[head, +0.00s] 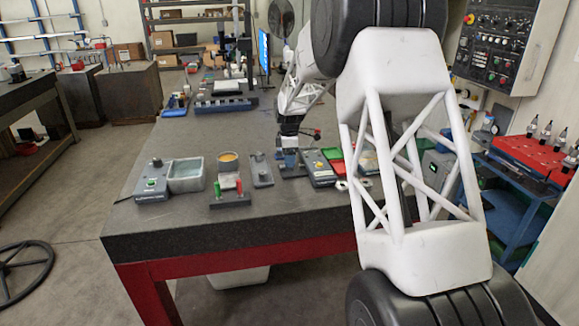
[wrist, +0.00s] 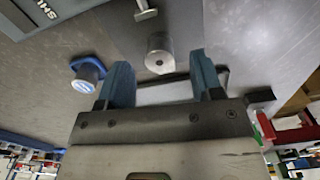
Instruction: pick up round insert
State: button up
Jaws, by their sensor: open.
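In the wrist view a short round metal cylinder with a small dark hole in its end face, which looks like the round insert (wrist: 160,54), stands on a grey plate (wrist: 192,28). My gripper (wrist: 162,72) has its two blue fingers apart, with the cylinder just beyond and between the fingertips. I see no contact between them. In the head view my gripper (head: 288,158) is low over the bench, at a dark plate; I cannot make out the insert there.
A grey device with lettering (wrist: 48,16) and a blue-rimmed round part (wrist: 87,75) lie left in the wrist view. In the head view a grey plate with a knob (head: 262,171) stands left of my gripper and a control box (head: 319,169) right. The front bench edge is bare.

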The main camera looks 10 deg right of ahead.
jog(key=shift+f, duration=1.25)
grip_shut()
jog(key=shift+r, duration=0.15)
jog(key=shift+r, duration=1.35)
jog(key=shift+s+r, duration=0.2)
jog(key=shift+r, duration=0.1)
jog(key=s, duration=0.5)
jog(key=s+r, duration=0.1)
jog(key=s, duration=0.9)
jog(key=shift+s+a+r, duration=0.15)
jog(key=shift+s+r, duration=0.05)
jog(key=shift+s, duration=0.1)
